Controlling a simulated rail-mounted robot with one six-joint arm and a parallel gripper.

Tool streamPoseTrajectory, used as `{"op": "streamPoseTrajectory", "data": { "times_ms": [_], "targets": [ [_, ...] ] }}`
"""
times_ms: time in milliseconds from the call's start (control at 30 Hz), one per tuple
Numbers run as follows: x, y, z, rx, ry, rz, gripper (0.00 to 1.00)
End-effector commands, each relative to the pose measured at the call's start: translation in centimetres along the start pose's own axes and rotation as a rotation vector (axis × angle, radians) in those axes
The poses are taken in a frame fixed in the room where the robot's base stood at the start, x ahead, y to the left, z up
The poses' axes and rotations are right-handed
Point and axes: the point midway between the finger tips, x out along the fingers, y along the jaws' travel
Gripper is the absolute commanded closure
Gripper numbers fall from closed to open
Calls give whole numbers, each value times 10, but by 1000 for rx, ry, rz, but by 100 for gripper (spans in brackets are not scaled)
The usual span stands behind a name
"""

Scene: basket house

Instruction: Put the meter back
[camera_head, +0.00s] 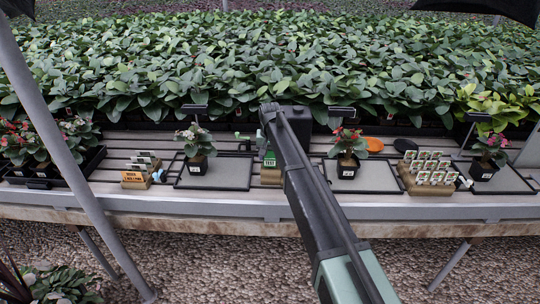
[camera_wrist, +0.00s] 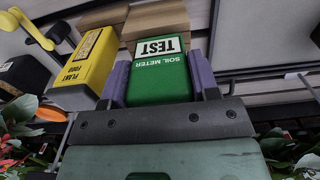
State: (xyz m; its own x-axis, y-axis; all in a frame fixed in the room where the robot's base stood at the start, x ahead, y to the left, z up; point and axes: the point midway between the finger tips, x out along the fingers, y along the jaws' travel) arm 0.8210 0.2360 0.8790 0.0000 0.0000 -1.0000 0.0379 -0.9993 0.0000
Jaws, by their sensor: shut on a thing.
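The soil meter (camera_wrist: 160,80) is a green block with a white TEST label in the wrist view. My gripper (camera_wrist: 157,66) is shut on it, with one purple finger along each side. A brown wooden block (camera_wrist: 157,20) lies right beyond the meter's labelled end. I cannot tell whether the meter touches or sits in it. In the head view my arm hides part of the scene; the green meter (camera_head: 270,154) shows beside my gripper, above the wooden block (camera_head: 270,177) at the middle of the bench.
A yellow plant food box (camera_wrist: 90,62) stands close beside the meter in the wrist view. Grey trays with potted plants (camera_head: 197,164) (camera_head: 347,167) flank the wooden block. An orange disc (camera_head: 374,144) and a wooden rack of labels (camera_head: 427,184) are to the right. Dense foliage lies behind.

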Motion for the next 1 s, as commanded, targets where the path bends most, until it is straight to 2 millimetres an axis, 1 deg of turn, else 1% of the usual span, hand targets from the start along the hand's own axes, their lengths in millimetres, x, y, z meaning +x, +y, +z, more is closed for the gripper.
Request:
{"op": "streamPoseTrajectory", "data": {
  "times_ms": [200, 233, 400, 667, 767, 867, 1000],
  "targets": [
    [0, 0, 0, 0, 0, 0, 70],
    [0, 0, 0, 0, 0, 0, 40],
    [0, 0, 0, 0, 0, 0, 15],
    [-1, 0, 0, 0, 0, 0, 15],
    [-9, 0, 0, 0, 0, 0, 15],
    [-25, 0, 0, 0, 0, 0, 15],
    [-60, 0, 0, 0, 0, 0, 15]
  ]
}}
